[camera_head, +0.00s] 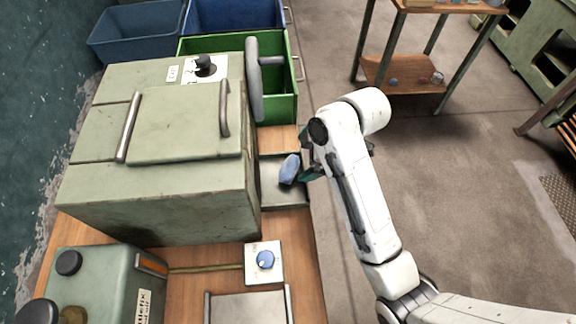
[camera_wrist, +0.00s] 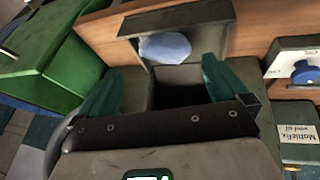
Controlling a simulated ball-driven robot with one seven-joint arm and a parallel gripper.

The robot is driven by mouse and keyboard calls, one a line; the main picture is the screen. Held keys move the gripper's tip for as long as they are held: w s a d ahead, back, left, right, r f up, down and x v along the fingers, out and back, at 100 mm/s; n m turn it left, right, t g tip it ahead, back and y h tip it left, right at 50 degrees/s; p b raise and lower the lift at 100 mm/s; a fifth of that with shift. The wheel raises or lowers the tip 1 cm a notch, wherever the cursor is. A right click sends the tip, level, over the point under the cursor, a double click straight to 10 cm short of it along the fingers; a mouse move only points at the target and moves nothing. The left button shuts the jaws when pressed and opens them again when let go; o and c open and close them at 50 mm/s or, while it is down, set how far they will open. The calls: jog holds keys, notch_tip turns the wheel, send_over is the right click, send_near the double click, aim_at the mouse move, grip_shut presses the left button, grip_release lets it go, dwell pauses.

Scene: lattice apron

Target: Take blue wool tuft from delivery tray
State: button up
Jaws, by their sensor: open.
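The blue wool tuft (camera_head: 290,169) lies in the dark delivery tray (camera_head: 271,190) at the right side of the large green machine. In the wrist view the tuft (camera_wrist: 165,46) rests in the tray (camera_wrist: 203,15), ahead of the fingers and a little left of the middle between them. My gripper (camera_head: 308,170) is just right of the tuft in the head view, partly hidden by my own arm. In the wrist view my gripper (camera_wrist: 158,82) has its two teal fingers spread wide, with nothing between them. Whether a finger touches the tray cannot be told.
The green machine (camera_head: 160,190) with its grey lever (camera_head: 255,80) stands left of the tray. A green crate (camera_head: 278,95) and blue bins (camera_head: 140,32) are behind. A blue knob on a white plate (camera_head: 264,262) is in front. Floor (camera_head: 460,170) to the right is open.

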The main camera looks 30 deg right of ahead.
aim_at(291, 165)
jog(key=x, duration=0.2)
jog(key=shift+w+a+f, duration=0.1)
jog(key=shift+w+f, duration=0.05)
jog(key=shift+f, duration=0.1)
jog(key=x, duration=0.2)
jog(key=a+p+x, duration=0.1)
jog(key=x, duration=0.1)
jog(key=shift+r, duration=0.15)
jog(key=shift+w+a+f, duration=0.1)
jog(key=shift+w+f, duration=0.1)
jog(key=shift+f, duration=0.4)
jog(key=shift+c, duration=0.3)
jog(key=c, duration=0.9)
jog(key=shift+r, duration=0.1)
